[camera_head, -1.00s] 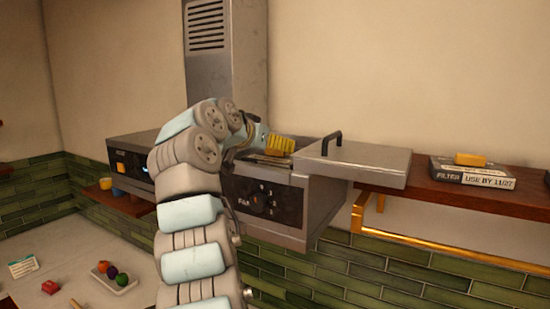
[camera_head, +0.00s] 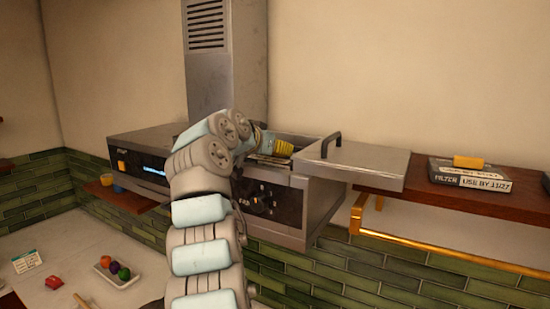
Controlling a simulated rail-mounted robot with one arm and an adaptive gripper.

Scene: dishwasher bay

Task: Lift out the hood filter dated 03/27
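The hood's range unit (camera_head: 270,205) has its top opening uncovered at the right of my arm. A yellow ridged piece (camera_head: 279,148) shows at that opening; a dark, label-like edge lies below it, too small to read. My gripper (camera_head: 266,145) is at the opening, against or close beside the yellow piece. Its fingers are mostly hidden by my wrist, so I cannot tell whether they hold it. No 03/27 date is legible.
A metal lid (camera_head: 355,164) with a black handle sits right of the opening. The wooden shelf (camera_head: 395,183) runs right, with a brass rail (camera_head: 440,253) below it. A tray of coloured balls (camera_head: 106,271) and a red item (camera_head: 53,283) lie on the counter at lower left.

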